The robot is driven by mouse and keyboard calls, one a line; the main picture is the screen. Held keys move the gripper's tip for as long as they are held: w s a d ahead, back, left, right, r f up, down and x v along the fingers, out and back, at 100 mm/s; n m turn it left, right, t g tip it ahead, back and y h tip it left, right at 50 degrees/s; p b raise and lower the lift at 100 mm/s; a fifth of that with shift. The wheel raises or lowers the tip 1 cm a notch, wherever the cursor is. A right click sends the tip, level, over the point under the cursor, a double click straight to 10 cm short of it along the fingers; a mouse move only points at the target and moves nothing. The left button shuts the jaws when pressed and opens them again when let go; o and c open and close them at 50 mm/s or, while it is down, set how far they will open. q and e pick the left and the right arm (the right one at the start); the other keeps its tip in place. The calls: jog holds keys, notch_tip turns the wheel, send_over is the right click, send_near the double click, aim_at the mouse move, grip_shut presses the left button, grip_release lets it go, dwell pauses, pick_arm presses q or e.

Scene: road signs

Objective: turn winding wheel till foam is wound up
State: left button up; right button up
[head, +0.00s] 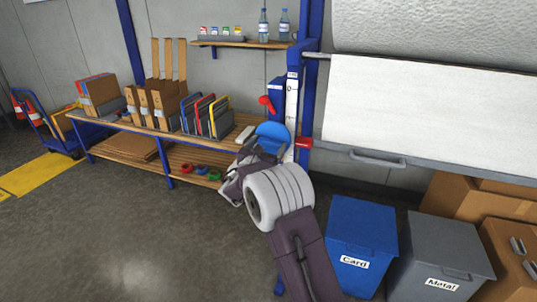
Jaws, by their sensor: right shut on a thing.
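The white foam sheet (420,110) hangs at the right, below the foam roll (440,28). A grey bar with a handle (378,160) runs along its lower edge. The blue winding wheel (273,132) shows partly beside the blue and white post (292,95), largely behind my right arm. A red knob (266,102) shows just above it. My right gripper (246,137) is at the wheel and shut on its handle; its fingertips and the grip itself are mostly hidden by my wrist and forearm. My left gripper is not in view.
A wooden bench (150,128) with cardboard and folders stands at the left, under a shelf (240,43) with bottles. A blue Card bin (362,235), a grey Metal bin (440,250) and cardboard boxes (455,200) stand below the foam. The floor at left front is clear.

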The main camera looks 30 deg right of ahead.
jog(key=m+b, duration=0.2)
jog(key=b, duration=0.2)
jog(key=m+b, duration=0.3)
jog(key=f+m+b, duration=0.1)
jog(key=m+b, duration=0.1)
jog(key=b, duration=0.2)
jog(key=shift+b, duration=0.3)
jog(key=shift+r+m+b, duration=0.2)
jog(key=shift+m+b, duration=2.95)
jog(key=shift+m, duration=0.25)
jog(key=shift+r+m+b, duration=0.2)
jog(key=shift+m+b, duration=2.95)
jog(key=shift+m, duration=0.25)
jog(key=o, duration=1.3)
jog(key=b+v, duration=0.1)
jog(key=v, duration=0.8)
jog(key=shift+s, duration=0.1)
jog(key=shift+c, duration=0.2)
